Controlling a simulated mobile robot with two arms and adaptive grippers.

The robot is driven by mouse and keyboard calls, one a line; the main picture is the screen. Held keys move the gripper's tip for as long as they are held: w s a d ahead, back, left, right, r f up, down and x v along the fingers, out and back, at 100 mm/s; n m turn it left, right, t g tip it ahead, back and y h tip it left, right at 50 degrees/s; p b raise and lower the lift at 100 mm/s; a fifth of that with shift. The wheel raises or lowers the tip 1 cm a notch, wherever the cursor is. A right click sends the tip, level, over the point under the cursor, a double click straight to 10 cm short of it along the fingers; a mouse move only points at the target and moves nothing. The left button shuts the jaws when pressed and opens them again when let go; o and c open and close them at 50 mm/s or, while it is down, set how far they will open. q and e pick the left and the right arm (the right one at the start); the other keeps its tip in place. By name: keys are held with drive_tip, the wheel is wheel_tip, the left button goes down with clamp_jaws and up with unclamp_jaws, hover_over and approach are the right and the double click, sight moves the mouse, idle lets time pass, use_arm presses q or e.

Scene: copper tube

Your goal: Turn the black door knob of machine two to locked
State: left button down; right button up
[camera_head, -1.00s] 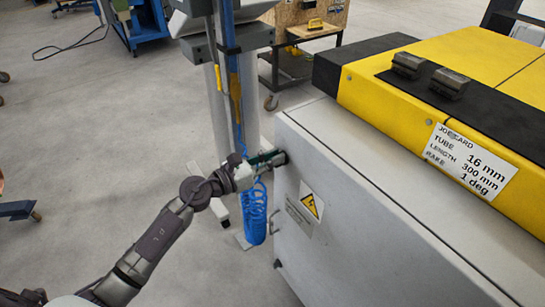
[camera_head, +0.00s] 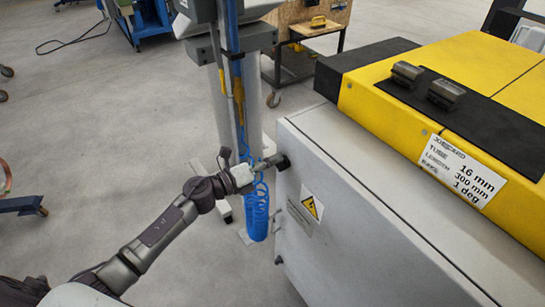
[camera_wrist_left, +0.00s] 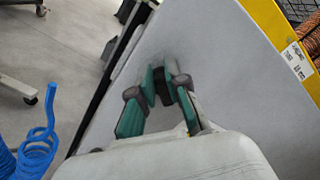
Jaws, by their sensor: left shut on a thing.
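The black door knob (camera_head: 282,161) sits on the upper left part of the grey door of machine two (camera_head: 330,215), a grey cabinet under a yellow and black top. My left gripper (camera_head: 268,164) reaches it from the left. In the left wrist view the knob (camera_wrist_left: 163,86) is between the green-padded fingers of my left gripper (camera_wrist_left: 165,82), which are shut on it. The knob's far side is hidden against the door, and its lock position cannot be read. My right gripper is not in view.
A coiled blue hose (camera_head: 256,210) hangs from a grey post (camera_head: 233,110) close beside my left gripper. A yellow warning label (camera_head: 312,206) is on the door below the knob. A wooden cart (camera_head: 308,30) stands behind.

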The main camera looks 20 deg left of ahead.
use_arm(q)
drive_tip(key=n+p, duration=0.1)
drive_tip(key=n, duration=0.2)
drive_tip(key=shift+w+a+f+n, duration=0.1)
drive_tip(key=shift+n, duration=0.2)
drive_tip(key=shift+f+n+p, duration=0.2)
drive_tip(key=shift+n+p, duration=0.15)
drive_tip(key=shift+n, duration=0.6)
drive_tip(key=shift+f+n+p, duration=0.15)
drive_tip(key=shift+n+p, duration=0.15)
drive_tip(key=shift+n, duration=0.65)
drive_tip(key=c, duration=1.2)
unclamp_jaws()
drive_tip(key=shift+o, duration=0.2)
drive_tip(key=shift+w+f, duration=0.1)
drive_tip(key=v, duration=1.2)
